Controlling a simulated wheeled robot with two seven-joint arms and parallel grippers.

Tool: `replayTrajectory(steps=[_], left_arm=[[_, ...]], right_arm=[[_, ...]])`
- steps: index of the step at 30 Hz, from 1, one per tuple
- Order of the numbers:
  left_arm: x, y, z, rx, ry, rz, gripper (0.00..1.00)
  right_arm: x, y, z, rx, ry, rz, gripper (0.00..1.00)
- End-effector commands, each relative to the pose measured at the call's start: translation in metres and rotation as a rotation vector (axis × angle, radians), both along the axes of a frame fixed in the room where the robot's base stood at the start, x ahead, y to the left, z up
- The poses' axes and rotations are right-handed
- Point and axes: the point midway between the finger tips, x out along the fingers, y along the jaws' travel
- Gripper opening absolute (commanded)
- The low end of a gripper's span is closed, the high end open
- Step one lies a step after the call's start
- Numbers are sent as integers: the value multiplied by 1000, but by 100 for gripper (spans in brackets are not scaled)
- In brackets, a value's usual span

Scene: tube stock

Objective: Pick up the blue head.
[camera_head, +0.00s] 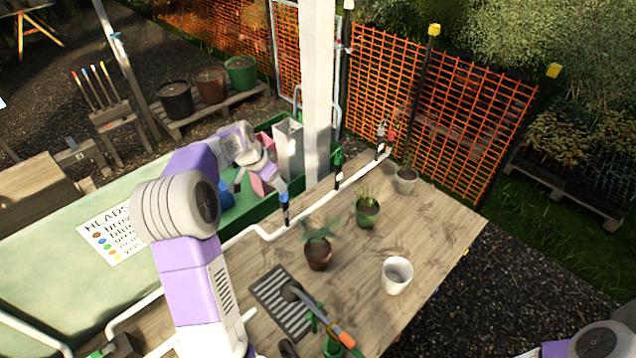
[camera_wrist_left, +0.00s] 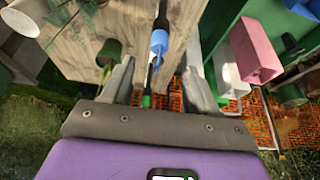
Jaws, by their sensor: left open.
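The blue head (camera_head: 285,198) is a small blue piece on a dark stem, upright by the white pipe along the table's back edge. In the left wrist view the blue head (camera_wrist_left: 159,42) shows ahead of the jaws, in line with the gap between them. My left gripper (camera_head: 262,188) is open and empty, just left of the blue head in the head view. Its two grey fingers (camera_wrist_left: 157,72) stand apart in the left wrist view. I cannot tell whether a finger touches the head. My right gripper is out of view; only part of my right arm shows.
A green-topped post (camera_head: 338,158) stands farther along the white pipe (camera_head: 315,208). Pink and white boxes (camera_wrist_left: 256,48) are close to the left gripper. Potted plants (camera_head: 318,255), a white pot (camera_head: 396,276) and an orange-and-grey hose tool (camera_head: 325,314) are on the table.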

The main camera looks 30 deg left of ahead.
Motion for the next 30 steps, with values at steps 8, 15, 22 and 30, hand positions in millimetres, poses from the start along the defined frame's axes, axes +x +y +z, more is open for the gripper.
replayTrajectory(steps=[8,15,22,30], left_arm=[[13,-5,-29,-3,4,-4,59],[27,-10,-61,-1,4,-7,59],[30,-10,-67,-1,1,-6,59],[30,-10,-67,-1,1,-6,31]], right_arm=[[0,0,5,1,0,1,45],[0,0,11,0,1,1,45],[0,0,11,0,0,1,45],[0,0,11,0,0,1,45]])
